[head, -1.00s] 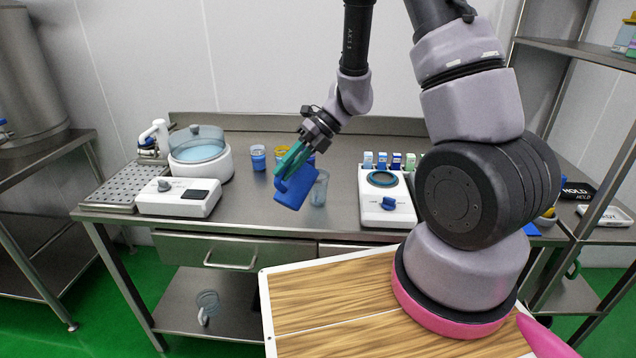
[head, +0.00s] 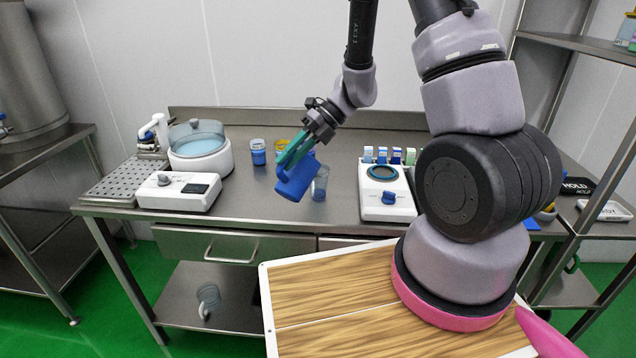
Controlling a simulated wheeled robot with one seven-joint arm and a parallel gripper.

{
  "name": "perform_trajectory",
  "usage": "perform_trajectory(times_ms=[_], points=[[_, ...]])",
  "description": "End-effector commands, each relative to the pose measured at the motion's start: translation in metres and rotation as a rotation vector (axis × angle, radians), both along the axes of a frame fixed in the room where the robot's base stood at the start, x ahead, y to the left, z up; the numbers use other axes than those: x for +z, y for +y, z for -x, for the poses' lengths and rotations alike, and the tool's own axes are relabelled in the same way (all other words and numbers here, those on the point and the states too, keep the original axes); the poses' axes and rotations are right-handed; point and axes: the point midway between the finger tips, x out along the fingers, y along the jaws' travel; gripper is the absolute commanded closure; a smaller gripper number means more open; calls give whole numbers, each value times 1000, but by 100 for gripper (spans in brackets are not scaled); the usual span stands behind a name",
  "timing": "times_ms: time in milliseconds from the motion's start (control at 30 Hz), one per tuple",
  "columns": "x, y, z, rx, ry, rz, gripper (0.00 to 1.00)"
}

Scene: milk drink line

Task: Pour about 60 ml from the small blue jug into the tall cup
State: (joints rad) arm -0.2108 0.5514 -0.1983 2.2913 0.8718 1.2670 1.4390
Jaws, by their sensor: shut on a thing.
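The small blue jug (head: 297,180) is held tilted above the steel table, left of its middle. My gripper (head: 292,154), with teal fingers, is shut on the jug from above and behind. A tall clear cup (head: 320,184) stands upright on the table just right of the jug and is partly hidden by it. The cup seems to have some blue at its bottom. I cannot tell whether any liquid is flowing, or whether the jug's rim is over the cup.
A white device with a round basin (head: 200,150) and a control box (head: 178,192) stand at the left. A blue-filled cup (head: 258,152) stands behind the jug. A white scale-like device (head: 386,206) is right of the cup, with several small cartons (head: 382,155) behind it.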

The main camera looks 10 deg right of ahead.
Motion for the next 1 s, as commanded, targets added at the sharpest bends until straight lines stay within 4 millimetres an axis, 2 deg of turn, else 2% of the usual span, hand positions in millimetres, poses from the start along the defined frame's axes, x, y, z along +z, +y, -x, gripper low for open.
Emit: perform_trajectory(times_ms=[1000], points=[[10,-8,-8,-1,69,-78,100]])
